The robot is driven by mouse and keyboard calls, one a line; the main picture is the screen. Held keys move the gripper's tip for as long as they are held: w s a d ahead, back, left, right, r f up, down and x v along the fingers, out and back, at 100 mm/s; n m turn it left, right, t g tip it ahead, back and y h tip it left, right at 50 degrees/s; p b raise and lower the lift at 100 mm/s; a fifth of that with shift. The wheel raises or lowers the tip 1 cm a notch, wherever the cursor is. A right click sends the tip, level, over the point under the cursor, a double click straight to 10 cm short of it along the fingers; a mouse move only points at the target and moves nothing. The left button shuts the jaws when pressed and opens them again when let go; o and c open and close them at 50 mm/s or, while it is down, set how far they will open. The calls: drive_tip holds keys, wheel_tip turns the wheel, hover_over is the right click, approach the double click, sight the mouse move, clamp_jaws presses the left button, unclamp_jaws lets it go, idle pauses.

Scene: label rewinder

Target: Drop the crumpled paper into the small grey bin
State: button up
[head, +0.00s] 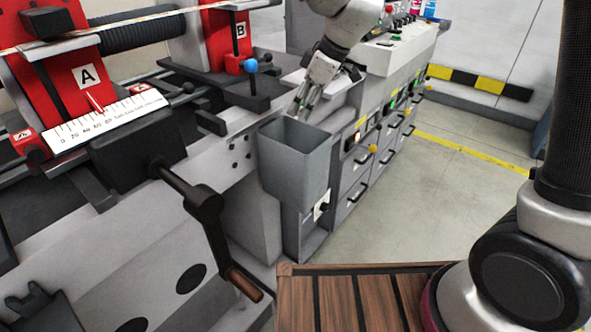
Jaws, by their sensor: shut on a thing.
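The small grey bin (295,165) hangs at the front of the machine, open at the top, near the middle of the head view. My gripper (303,108) points down at the bin's back rim, its fingertips over or just behind the opening; I cannot tell which. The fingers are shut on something. The crumpled paper cannot be made out clearly; the fingers and the bin's rim hide what is between the tips. The inside of the bin is mostly out of sight.
The rewinder's bed with red blocks A (86,76) and B (240,30) lies left of the bin. A blue-knobbed lever (251,66) and a crank handle (210,215) stick out. Grey drawers (352,196) stand to the right, with clear floor (440,190) beyond.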

drive_tip(key=shift+s+a+f, duration=0.15)
drive_tip(key=shift+a+f, duration=0.05)
wheel_tip(320, 180, down, 6)
drive_tip(key=shift+r, duration=0.25)
drive_tip(key=o, duration=0.8)
drive_tip(key=shift+d, duration=0.1)
drive_tip(key=v, duration=1.2)
